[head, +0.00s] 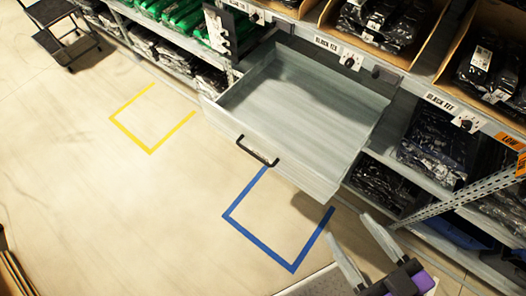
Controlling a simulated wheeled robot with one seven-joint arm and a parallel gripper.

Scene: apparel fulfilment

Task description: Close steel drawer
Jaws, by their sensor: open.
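The steel drawer (270,128) is pulled far out of the shelving in the middle of the head view. It looks empty inside, with a grey streaked bottom. Its front panel faces the lower left and carries a dark bar handle (257,151). My gripper (361,242) is at the lower right, with its two pale fingers spread apart and nothing between them. It is to the right of the drawer's front right corner and apart from the handle.
Shelving with black bagged garments (430,145) stands right of the drawer; green ones (185,18) are at upper left. Blue tape (262,247) and yellow tape (150,118) mark the floor. Floor left of the drawer is clear.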

